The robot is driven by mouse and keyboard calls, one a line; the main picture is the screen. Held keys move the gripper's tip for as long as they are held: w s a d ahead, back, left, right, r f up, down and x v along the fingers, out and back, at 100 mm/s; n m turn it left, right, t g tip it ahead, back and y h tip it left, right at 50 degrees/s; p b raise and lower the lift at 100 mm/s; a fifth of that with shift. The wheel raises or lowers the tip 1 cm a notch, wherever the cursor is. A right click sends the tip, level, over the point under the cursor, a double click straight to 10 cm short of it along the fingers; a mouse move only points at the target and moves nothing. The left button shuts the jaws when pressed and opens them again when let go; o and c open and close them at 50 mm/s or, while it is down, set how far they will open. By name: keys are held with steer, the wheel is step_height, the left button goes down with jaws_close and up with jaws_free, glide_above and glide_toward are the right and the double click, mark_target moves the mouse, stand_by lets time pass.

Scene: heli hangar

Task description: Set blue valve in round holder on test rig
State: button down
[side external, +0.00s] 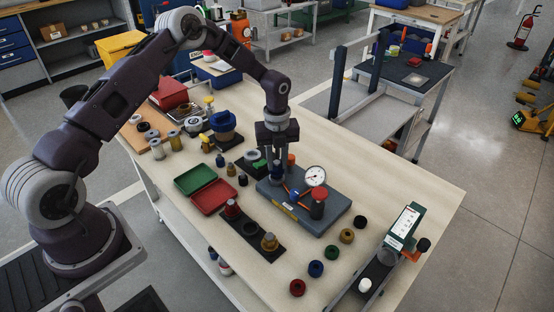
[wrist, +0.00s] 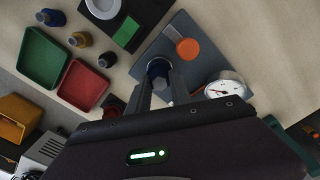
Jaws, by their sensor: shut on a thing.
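The test rig (side external: 325,215) is a blue-grey plate on the bench with a dial gauge (side external: 315,176), a red-topped dark part (side external: 318,204) and an orange-topped part (side external: 291,160). My gripper (side external: 277,174) points down over its back left part. In the wrist view, the blue valve (wrist: 158,69) sits between the fingertips of my gripper (wrist: 163,86), and they are shut on it. The plate (wrist: 205,70) shows beneath and to the right. The round holder is not clearly visible; the fingers and valve cover that spot. I cannot tell whether the valve touches it.
Open red and green trays (side external: 208,195) lie left of the rig. A dark plate with fittings (side external: 252,230) is in front. Several coloured rings (side external: 316,268) lie to the front right, near a green-faced device (side external: 405,223). Small bottles stand left of my gripper.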

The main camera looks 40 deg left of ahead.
steer(key=shift+f, duration=0.75)
steer(key=c, duration=1.1)
jaws_free()
steer(key=shift+r, duration=3.5)
steer(key=shift+r, duration=0.1)
